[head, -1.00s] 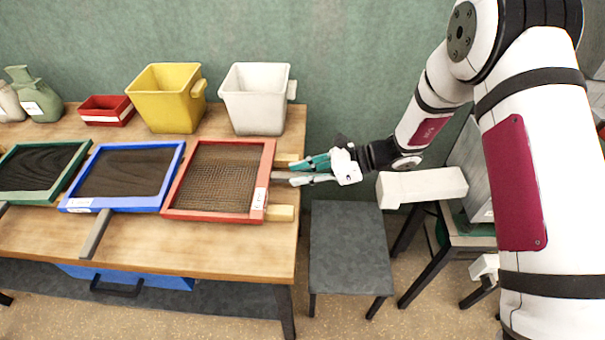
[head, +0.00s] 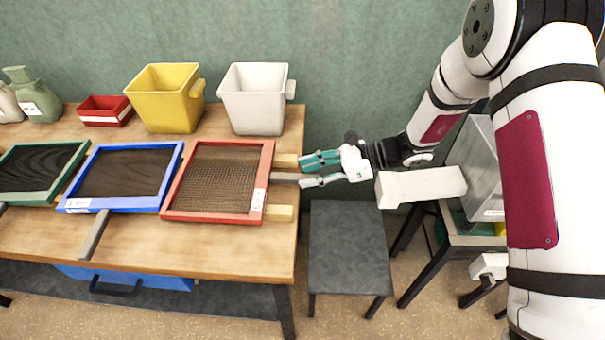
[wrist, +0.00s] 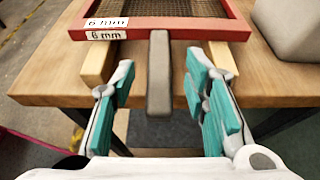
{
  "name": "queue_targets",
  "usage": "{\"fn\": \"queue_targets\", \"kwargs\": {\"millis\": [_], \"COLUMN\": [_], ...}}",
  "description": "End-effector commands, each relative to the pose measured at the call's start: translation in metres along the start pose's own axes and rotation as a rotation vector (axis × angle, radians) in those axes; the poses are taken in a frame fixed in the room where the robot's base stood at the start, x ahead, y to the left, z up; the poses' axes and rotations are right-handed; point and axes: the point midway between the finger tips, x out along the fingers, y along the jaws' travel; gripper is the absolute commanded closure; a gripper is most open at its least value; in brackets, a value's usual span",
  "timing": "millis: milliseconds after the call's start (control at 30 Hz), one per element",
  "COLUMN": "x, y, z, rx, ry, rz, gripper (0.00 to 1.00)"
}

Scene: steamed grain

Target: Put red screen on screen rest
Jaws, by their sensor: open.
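The red screen (head: 216,180), a red frame with dark mesh, lies at the right end of the table. Two pale wooden rails (head: 280,213) stick out from under its right side; I take them as the screen rest. The wrist view shows the frame's near edge with "6 mm" labels (wrist: 106,35) across both rails (wrist: 98,62). Its grey handle (wrist: 159,75) points out over the table edge, between the rails. My gripper (head: 302,173) is open at the handle's outer end. In the wrist view its fingers stand apart on either side of the handle, with gaps.
A blue screen (head: 124,208) and a green screen (head: 38,195) lie further left. A white bin (head: 254,100), yellow bin (head: 165,100) and red tray (head: 105,111) stand behind. A dark stool (head: 348,245) stands below my gripper, with free space above it.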

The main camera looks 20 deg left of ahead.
Motion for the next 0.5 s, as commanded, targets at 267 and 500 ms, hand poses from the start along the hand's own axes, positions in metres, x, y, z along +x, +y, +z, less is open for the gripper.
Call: {"fn": "queue_targets", "kwargs": {"millis": [267,500], "x": [-0.059,-0.089], "y": [-0.001,0.0], "z": [-0.001,0.0], "rx": [0.0,0.0], "ry": [-0.001,-0.001], "rz": [-0.003,-0.001], "gripper": [0.59,0.59]}}
